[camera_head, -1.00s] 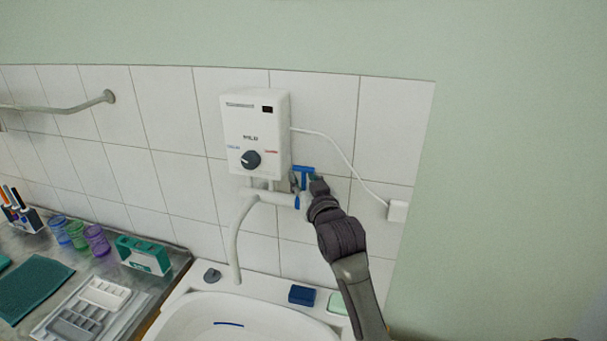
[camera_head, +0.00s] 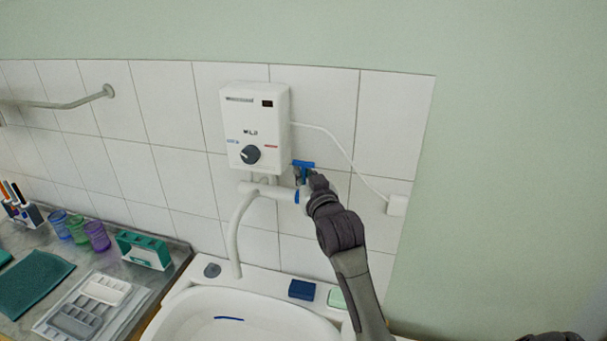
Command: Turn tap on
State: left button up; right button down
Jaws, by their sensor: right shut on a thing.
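The tap is a white pipe and curved spout (camera_head: 237,232) under a white water heater (camera_head: 253,118) on the tiled wall. A blue tap handle (camera_head: 303,164) sits at the right end of the pipe, its top bar level. My right gripper (camera_head: 303,184) is at this handle and shut on it; the fingers and wrist hide much of the handle's lower part. The heater's dark knob (camera_head: 250,154) is left of the gripper. No water shows below the spout. My left gripper is not in view.
A white basin (camera_head: 190,314) lies below, with a blue block (camera_head: 302,290) and a pale green block (camera_head: 337,298) on its rim. Cups, a green holder (camera_head: 143,250) and paint trays stand at left. A cable runs to a white wall box (camera_head: 397,205).

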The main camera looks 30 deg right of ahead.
jog(key=n+t+b, duration=0.1)
jog(key=b, duration=0.1)
jog(key=s+a+f+t+b, duration=0.1)
jog(key=b, duration=0.2)
jog(key=shift+a+n, duration=0.2)
jog(key=shift+n, duration=0.2)
jog(key=shift+s+a+r+n+t+b, duration=0.2)
jog(key=shift+r+n+t+b, duration=0.15)
jog(key=shift+t, duration=0.25)
jog(key=c, duration=1.2)
grip_release()
jog(key=v, duration=1.2)
jog(key=shift+f, duration=0.1)
